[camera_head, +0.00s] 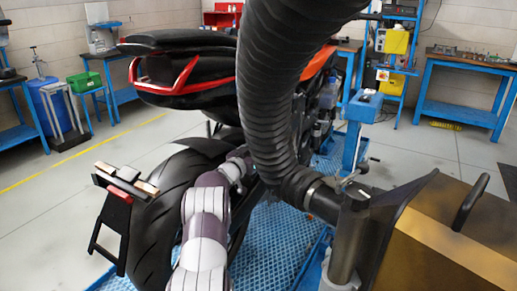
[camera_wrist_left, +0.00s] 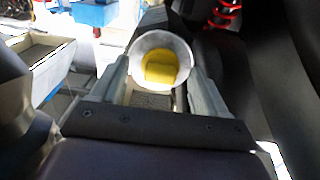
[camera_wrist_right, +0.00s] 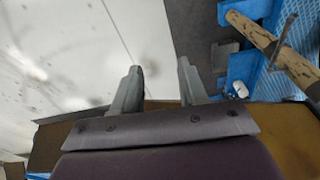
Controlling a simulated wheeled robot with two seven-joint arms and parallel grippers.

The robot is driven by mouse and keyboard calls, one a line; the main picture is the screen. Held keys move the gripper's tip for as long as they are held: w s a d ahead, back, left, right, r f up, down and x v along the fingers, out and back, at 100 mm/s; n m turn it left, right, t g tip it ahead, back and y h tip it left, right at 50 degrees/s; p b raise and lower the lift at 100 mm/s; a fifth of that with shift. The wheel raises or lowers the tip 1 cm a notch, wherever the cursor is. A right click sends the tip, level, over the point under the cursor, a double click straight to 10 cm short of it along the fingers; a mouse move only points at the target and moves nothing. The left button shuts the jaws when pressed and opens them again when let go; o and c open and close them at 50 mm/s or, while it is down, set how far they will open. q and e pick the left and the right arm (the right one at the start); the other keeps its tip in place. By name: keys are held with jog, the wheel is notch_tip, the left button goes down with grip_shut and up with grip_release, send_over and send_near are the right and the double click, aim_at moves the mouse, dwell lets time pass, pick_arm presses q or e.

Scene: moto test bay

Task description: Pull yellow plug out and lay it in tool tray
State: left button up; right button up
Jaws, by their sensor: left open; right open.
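The yellow plug (camera_wrist_left: 161,69) sits inside the round, silver open end of a pipe (camera_wrist_left: 138,52) in the left wrist view. My left gripper (camera_wrist_left: 162,78) is open, with one finger on each side of the pipe end as seen there; I cannot tell whether they touch it. In the head view my left arm reaches in beside the motorcycle's rear wheel; the plug is not visible there. My right gripper (camera_wrist_right: 159,66) is open and empty, above the floor. A pale open-topped tray (camera_wrist_left: 42,72) shows at left in the left wrist view; I cannot tell whether it is the tool tray.
The motorcycle (camera_head: 190,70) stands on a blue lift (camera_head: 268,245). A thick black hose (camera_head: 277,90) hangs in front of it and hides part of the work area. A brass-coloured box (camera_head: 455,240) stands at the right. Blue benches (camera_head: 460,75) line the back.

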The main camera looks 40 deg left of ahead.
pick_arm(q)
jog(key=shift+p, duration=0.4)
dwell(0.5)
grip_shut()
jog(key=s, duration=0.6)
jog(key=shift+d, duration=0.3)
dwell(1.0)
